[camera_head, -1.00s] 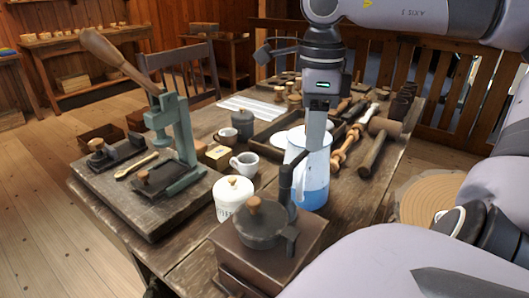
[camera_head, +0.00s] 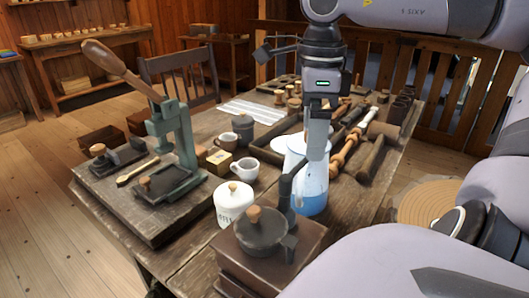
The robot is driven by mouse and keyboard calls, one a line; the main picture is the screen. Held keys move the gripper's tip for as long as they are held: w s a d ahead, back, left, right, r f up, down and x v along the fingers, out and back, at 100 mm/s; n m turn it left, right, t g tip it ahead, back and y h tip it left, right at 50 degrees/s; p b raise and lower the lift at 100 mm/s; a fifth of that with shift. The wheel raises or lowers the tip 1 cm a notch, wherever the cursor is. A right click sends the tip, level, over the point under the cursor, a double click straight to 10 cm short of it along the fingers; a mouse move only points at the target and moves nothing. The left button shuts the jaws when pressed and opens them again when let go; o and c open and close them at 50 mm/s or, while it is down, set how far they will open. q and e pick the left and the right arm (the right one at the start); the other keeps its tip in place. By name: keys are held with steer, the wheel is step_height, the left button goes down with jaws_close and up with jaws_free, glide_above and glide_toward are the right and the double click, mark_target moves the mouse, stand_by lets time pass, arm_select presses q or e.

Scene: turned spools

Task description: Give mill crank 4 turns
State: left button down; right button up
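The mill (camera_head: 268,264) is a brown box at the front of the table with a dark metal bowl-shaped top and a small wooden knob (camera_head: 253,214) on it. Its dark crank (camera_head: 290,243) lies at the right side of the top, low on the near right. A dark upright piece rises from there to my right gripper (camera_head: 303,163), whose arm comes in from the upper right. The fingertips overlap this piece and the blue-and-white pitcher behind. I cannot tell whether they are closed on the crank handle. My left gripper is not in view.
A white lidded jar (camera_head: 233,205) stands close left of the mill. The blue-and-white pitcher (camera_head: 312,195) stands just behind it. A green lever press (camera_head: 178,150) on a board is at left. Mugs, a tray and turned wooden pieces (camera_head: 350,145) fill the table behind.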

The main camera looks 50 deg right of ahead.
step_height(320, 180, up, 3)
steer(key=shift+r+p, duration=0.15)
steer(key=shift+p, duration=1)
step_height(320, 180, up, 2)
steer(key=shift+p, duration=0.9)
